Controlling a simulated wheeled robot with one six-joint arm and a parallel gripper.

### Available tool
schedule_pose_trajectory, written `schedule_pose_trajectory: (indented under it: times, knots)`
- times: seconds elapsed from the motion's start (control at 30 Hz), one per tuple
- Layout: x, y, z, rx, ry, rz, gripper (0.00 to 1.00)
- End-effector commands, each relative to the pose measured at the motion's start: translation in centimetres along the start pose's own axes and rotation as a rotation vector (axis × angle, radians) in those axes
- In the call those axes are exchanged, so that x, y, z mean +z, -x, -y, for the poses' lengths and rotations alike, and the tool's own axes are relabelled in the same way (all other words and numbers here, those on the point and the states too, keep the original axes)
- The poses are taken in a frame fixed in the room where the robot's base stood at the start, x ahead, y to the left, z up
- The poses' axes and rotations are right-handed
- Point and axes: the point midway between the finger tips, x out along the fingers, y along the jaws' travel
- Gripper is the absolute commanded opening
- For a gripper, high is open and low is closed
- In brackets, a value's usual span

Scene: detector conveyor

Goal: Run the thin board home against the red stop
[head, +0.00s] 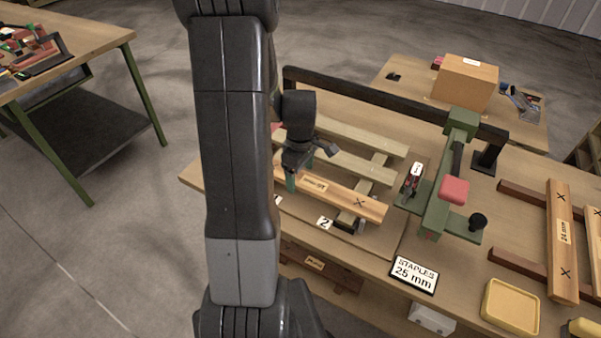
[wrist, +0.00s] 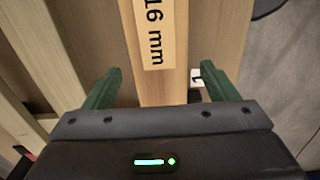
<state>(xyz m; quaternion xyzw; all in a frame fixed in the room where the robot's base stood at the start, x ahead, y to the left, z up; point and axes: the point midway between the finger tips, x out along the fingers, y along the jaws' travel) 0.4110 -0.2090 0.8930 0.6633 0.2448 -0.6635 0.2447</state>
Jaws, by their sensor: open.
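The thin board (head: 340,195) is a pale wooden slat with a label and a black X near its right end. It lies across wooden rails on the bench; my arm hides its left end. In the wrist view the board (wrist: 165,85) reads "16 mm". My gripper (head: 308,166) is open over the board's left part. In the wrist view its green fingers (wrist: 158,82) stand one on each side of the board, with gaps to it. A small red patch (head: 276,127) shows beside my arm; I cannot tell if it is the red stop.
A green stapling press (head: 440,200) with a red block (head: 454,190) stands right of the board. A black bar (head: 390,98) runs behind the rails. Number tag 2 (head: 325,222) and a "STAPLES 25 mm" sign (head: 414,274) are in front. A 24 mm board (head: 562,240) lies at right.

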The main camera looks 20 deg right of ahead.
Motion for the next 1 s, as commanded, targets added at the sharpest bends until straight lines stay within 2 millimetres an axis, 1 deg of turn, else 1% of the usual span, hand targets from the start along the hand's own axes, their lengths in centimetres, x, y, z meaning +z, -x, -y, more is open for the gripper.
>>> schedule_pose_trajectory:
  times: [0.1, 0.37, 0.4, 0.57, 0.6, 0.67, 0.83, 1.0]
  knots:
    - [0.02, -0.51, 0.03, -0.001, 0.000, 0.001, 0.80]
    - [0.00, -0.57, 0.00, 0.000, 0.000, 0.000, 0.80]
    - [0.00, -0.57, 0.00, 0.000, 0.000, 0.000, 0.78]
    - [0.00, -0.55, 0.00, 0.000, 0.000, 0.000, 0.47]
    - [0.00, -0.55, 0.00, 0.000, 0.000, 0.000, 0.39]
    - [0.00, -0.55, 0.00, 0.000, 0.000, 0.000, 0.27]
    - [-0.20, -0.55, 0.03, 0.000, 0.001, 0.000, 0.27]
    - [-0.92, -0.56, 0.16, 0.000, 0.000, 0.000, 0.27]
